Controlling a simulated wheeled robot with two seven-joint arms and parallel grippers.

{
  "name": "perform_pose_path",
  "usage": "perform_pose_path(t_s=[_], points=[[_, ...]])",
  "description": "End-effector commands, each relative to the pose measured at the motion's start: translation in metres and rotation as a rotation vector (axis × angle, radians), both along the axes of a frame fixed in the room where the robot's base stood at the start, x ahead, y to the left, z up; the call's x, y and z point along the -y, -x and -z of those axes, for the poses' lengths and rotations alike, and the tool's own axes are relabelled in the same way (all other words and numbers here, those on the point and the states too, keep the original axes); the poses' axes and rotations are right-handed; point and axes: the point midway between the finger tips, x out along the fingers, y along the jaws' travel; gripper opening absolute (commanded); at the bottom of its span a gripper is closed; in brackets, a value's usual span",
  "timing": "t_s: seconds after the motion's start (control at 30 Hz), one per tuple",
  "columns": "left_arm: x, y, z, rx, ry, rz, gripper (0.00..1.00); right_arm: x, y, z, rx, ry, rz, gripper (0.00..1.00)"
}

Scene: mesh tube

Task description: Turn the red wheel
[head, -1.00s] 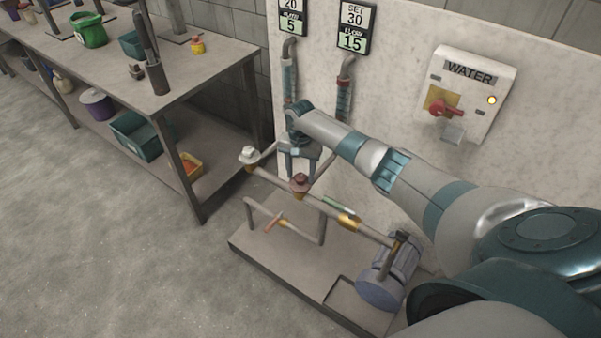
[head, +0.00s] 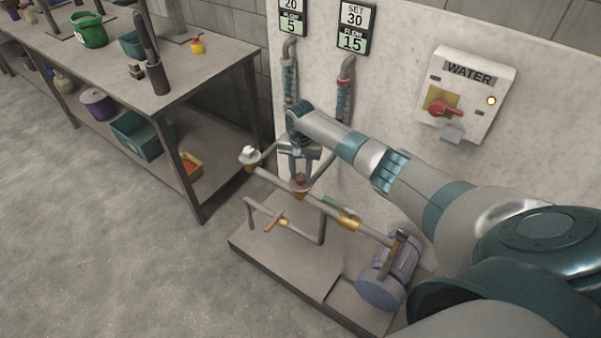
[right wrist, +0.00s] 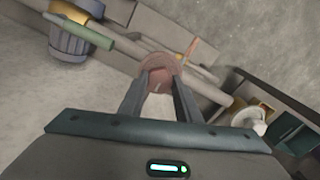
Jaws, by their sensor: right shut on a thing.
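The red wheel (head: 300,183) is a dull red disc on top of a valve on the pipe of the rig. In the right wrist view the red wheel (right wrist: 158,80) lies between my right fingertips. My right gripper (head: 299,172) comes down onto it from above, and its fingers (right wrist: 158,98) are shut on the wheel. A white wheel (head: 249,154) sits on the same pipework to the left; it also shows in the right wrist view (right wrist: 249,118). My left gripper is in neither view.
A purple-grey pump (head: 382,285) stands at the right end of the rig base (head: 280,258). A water switch box (head: 467,95) and two flow displays hang on the wall behind. A workbench (head: 205,75) stands at the left. The floor in front is clear.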

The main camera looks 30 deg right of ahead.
Motion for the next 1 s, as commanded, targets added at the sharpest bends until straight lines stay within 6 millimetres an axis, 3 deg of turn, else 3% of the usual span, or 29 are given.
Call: perform_pose_path(t_s=[0.17, 1.0], points=[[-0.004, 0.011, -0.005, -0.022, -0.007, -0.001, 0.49, 0.000, 0.000, -0.002, -0.001, -0.001, -0.094, 0.08], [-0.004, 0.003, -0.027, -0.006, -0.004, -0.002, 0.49, 0.000, -0.001, -0.002, 0.001, 0.001, -0.859, 0.08]])
